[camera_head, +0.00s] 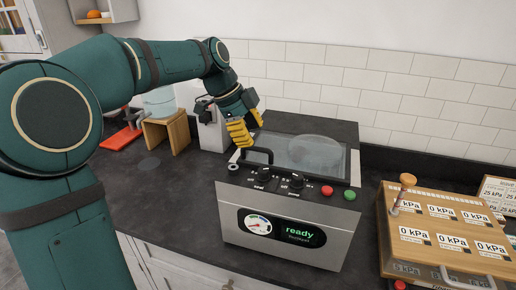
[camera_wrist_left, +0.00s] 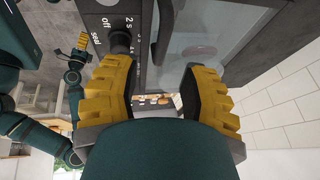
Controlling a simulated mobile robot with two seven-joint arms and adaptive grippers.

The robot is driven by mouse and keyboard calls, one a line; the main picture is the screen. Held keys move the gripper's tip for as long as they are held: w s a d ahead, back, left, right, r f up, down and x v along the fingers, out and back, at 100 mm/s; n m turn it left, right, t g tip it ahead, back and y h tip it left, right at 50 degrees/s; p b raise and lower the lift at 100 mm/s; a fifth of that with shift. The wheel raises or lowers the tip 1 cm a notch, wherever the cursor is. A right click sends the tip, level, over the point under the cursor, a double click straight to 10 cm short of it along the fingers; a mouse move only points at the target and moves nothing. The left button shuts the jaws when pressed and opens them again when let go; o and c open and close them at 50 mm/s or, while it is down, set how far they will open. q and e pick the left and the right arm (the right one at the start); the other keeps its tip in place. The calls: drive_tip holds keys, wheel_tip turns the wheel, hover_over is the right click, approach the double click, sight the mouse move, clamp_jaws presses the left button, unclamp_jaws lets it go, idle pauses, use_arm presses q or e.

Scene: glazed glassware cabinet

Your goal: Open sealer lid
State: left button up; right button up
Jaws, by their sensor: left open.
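The sealer (camera_head: 270,225) is a grey box on the dark counter, with "ready" lit on its front display. Its framed glass lid (camera_head: 300,150) looks closed, and a pale round shape shows through the glass. A black handle (camera_head: 262,152) stands at the lid's left front. My left gripper (camera_head: 246,118) is open just above and behind the handle, its yellow fingers apart and empty. In the left wrist view, the open fingers (camera_wrist_left: 155,92) frame the lid's edge and a dark bar. A second green arm with a small yellow gripper (camera_wrist_left: 80,42) shows there, its jaws too small to judge.
Knobs, a red button (camera_head: 327,190) and a green button (camera_head: 349,194) sit on the sealer's top front. A wooden box with kPa labels (camera_head: 440,225) stands at right. A wooden stand (camera_head: 167,132) and an orange-red item (camera_head: 121,138) stand at left.

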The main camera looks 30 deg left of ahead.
sight(258, 148)
use_arm(q)
drive_tip(key=shift+x, duration=2.2)
clamp_jaws()
